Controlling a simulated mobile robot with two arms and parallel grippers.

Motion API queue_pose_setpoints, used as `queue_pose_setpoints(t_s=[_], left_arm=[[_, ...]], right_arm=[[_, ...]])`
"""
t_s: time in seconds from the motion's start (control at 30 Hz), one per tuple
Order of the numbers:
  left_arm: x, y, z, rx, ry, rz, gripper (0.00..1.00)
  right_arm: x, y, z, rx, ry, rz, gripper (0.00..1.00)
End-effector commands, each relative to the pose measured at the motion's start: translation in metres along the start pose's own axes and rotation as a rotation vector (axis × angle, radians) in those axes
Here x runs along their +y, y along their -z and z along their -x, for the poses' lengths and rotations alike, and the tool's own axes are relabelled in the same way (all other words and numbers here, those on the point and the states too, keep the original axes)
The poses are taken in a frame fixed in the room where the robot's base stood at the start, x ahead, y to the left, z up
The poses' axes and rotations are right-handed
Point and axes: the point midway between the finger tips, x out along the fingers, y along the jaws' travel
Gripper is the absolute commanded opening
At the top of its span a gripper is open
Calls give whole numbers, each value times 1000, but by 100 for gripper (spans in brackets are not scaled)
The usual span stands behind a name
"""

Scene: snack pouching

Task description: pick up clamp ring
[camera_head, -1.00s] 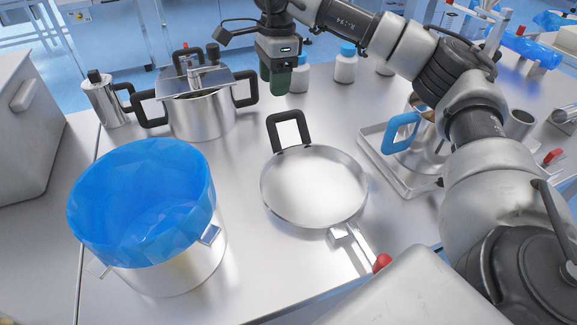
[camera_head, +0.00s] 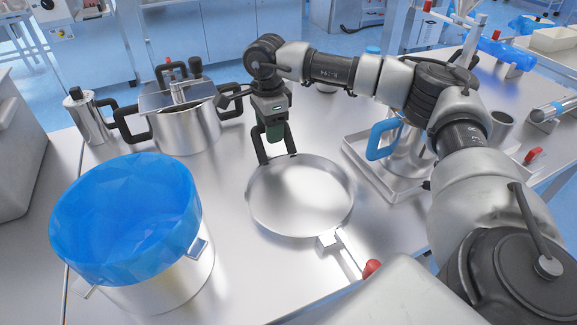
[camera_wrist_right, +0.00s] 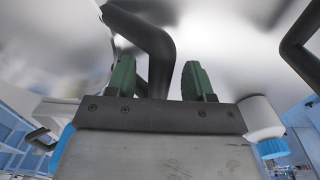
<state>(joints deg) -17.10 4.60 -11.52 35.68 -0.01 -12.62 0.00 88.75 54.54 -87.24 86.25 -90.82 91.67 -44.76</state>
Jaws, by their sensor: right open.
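A shallow round metal piece with a raised rim (camera_head: 300,196) lies on the steel table, with a black loop handle at its back and a red-tipped lever (camera_head: 350,255) at its front. It is the likeliest clamp ring; I cannot tell whether rim and plate are separate parts. My right gripper (camera_head: 275,140) is open at the black handle, its green fingers pointing down. In the right wrist view, a bar of a black handle (camera_wrist_right: 155,50) shows between the open fingers (camera_wrist_right: 157,75), with no visible grip on it. My left gripper is out of view.
A large pot with a blue liner (camera_head: 130,220) stands at the front left. A lidded pot (camera_head: 185,128) and a small canister (camera_head: 90,118) stand behind it. A tray (camera_head: 375,178) with a blue-handled jug (camera_head: 408,160) sits to the right.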

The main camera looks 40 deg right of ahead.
Motion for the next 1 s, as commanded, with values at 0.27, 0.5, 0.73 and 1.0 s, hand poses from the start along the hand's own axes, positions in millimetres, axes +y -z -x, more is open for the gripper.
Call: queue_pose_setpoints(t_s=[0.27,0.5,0.73,1.0], left_arm=[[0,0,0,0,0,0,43],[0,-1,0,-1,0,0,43],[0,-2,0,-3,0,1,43],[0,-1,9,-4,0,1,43]], right_arm=[[0,0,0,0,0,0,40],[0,0,0,0,0,0,3],[0,0,1,-1,1,0,0],[0,0,11,-1,1,0,0]])
